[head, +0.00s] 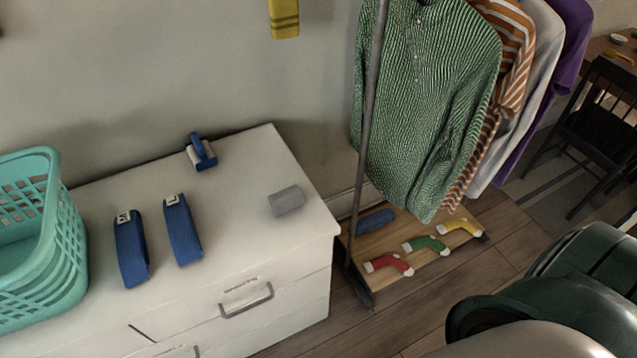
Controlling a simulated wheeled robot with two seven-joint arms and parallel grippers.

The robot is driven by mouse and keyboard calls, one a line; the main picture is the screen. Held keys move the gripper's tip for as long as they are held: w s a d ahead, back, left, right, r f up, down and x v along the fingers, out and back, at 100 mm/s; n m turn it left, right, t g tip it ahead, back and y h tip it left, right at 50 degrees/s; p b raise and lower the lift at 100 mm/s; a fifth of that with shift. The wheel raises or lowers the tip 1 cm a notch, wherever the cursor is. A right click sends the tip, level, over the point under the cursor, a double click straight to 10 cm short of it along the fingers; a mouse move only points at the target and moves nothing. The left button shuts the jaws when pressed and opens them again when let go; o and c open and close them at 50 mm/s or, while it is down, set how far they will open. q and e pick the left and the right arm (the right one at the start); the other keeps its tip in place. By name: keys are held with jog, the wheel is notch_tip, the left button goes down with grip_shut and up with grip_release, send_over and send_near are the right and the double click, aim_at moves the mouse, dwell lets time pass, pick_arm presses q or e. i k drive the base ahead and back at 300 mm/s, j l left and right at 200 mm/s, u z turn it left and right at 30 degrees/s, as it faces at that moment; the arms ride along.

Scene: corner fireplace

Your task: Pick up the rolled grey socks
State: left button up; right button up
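The rolled grey socks (287,201) look like a small grey bundle lying on top of the white dresser (225,222), near its right edge. Nothing covers them, and bare surface surrounds them. Neither of my grippers shows in the head view, so I see nothing holding or touching the socks.
Two blue folded items (131,249) (182,230) and a blue-handled object (201,152) share the dresser top. A teal basket (54,225) stands at left. A clothes rack (368,110) with hanging shirts (425,100) stands at right; colored socks (425,244) lie on its base.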

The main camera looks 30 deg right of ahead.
aim_at(281, 202)
jog(key=l, duration=0.9)
jog(key=k+l, duration=0.1)
jog(key=l, duration=0.8)
